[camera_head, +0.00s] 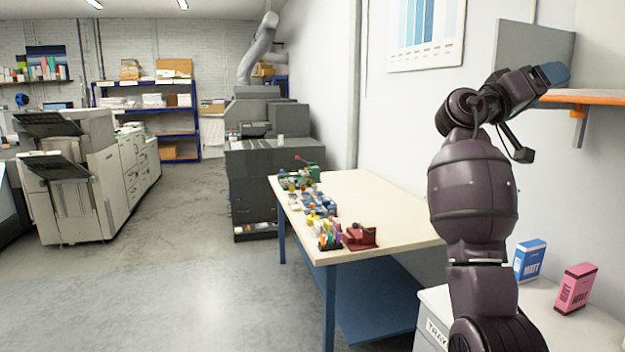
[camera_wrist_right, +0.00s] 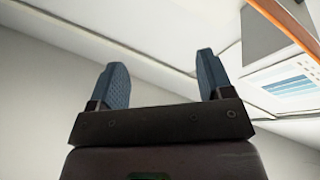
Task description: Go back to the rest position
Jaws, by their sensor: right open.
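My right arm rises on the right side of the head view, dark and bent at the elbow. My right gripper (camera_head: 553,73) points to the right, at the height of the wall shelf and close to its orange edge. In the right wrist view the two blue fingers of the right gripper (camera_wrist_right: 160,82) stand wide apart with nothing between them. My left gripper is in neither view.
An orange-edged shelf (camera_head: 585,98) is on the right wall. Below, a white cabinet top (camera_head: 545,320) holds a blue box (camera_head: 530,260) and a pink box (camera_head: 575,288). A cream-topped table (camera_head: 385,205) carries several small items. Grey floor (camera_head: 170,290) at left is clear.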

